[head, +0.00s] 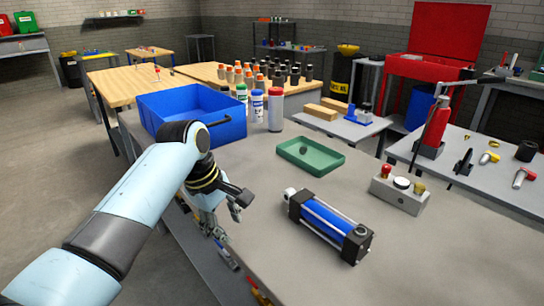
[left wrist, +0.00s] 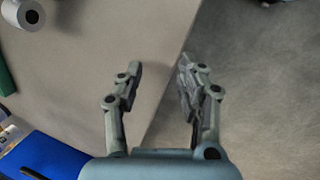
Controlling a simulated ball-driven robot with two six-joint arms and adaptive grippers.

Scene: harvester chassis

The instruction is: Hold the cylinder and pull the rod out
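The hydraulic cylinder (head: 325,220) lies on the grey workbench (head: 270,180) in the head view. It has a blue barrel, black square end blocks and silver tie rods. A short silver piece (head: 290,193) sticks out at its far left end, and a round fitting shows at the near right end. I cannot tell which end carries the rod. My left gripper (head: 226,222) is at the bench's left edge, left of the cylinder and apart from it. In the left wrist view the left gripper (left wrist: 158,85) is open, with nothing between its fingers. My right gripper is not in view.
A blue bin (head: 192,112), bottles (head: 257,105) and a green tray (head: 310,156) stand farther back on the bench. A grey block with knobs (head: 400,190) is right of the cylinder. Bare bench lies between gripper and cylinder. A lower shelf with tools shows below the edge.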

